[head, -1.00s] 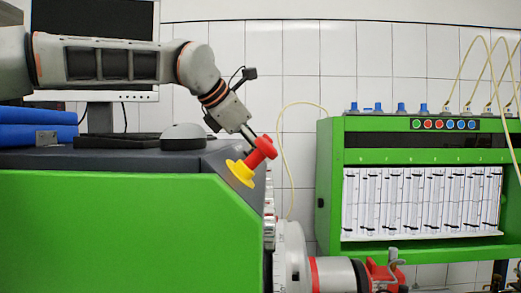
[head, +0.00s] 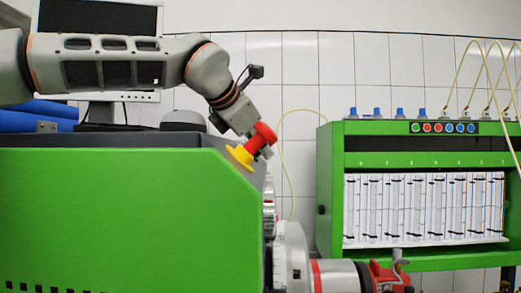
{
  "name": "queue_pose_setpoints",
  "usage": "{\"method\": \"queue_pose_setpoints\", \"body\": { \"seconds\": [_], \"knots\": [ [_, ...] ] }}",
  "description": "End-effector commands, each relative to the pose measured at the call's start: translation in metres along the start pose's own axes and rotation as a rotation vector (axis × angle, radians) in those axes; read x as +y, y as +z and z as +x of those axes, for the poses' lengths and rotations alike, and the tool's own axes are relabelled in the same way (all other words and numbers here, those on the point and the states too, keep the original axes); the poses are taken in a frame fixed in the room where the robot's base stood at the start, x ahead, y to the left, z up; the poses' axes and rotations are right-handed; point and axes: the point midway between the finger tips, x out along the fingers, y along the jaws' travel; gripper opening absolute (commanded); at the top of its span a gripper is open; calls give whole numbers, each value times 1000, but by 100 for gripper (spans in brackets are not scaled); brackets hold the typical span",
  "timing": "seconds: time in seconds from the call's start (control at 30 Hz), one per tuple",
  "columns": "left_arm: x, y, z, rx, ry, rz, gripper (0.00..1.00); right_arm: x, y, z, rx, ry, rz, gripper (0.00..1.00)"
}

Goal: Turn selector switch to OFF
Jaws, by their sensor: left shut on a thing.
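The selector switch has a red handle (head: 264,134) on a yellow base (head: 240,157). It sits at the right end of the dark top of the green bench (head: 120,215). My left gripper (head: 258,138) comes down from the upper left and is shut on the red handle. The fingertips are partly hidden by the handle. I cannot read the switch's position marks. My right gripper is not in view.
A monitor (head: 100,18) and blue cases (head: 38,114) stand behind the bench at left. A green cabinet (head: 328,190) with gauge tubes stands at right. A grey cylinder with a red fitting (head: 388,276) juts out below the switch.

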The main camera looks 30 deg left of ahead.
Motion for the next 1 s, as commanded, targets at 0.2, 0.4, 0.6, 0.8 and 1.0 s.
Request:
{"method": "queue_pose_setpoints", "body": {
  "seconds": [0.2,0.4,0.6,0.8,1.0],
  "knots": [
    [0,0,0,2,-2,-3,39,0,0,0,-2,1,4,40],
    [0,0,0,1,-2,-1,39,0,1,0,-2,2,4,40],
    [0,0,-5,0,0,-1,39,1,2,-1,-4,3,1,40],
    [1,1,-35,-3,2,-2,39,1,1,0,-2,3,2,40],
    [1,1,-76,-3,1,-1,39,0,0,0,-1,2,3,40]
  ]
}}
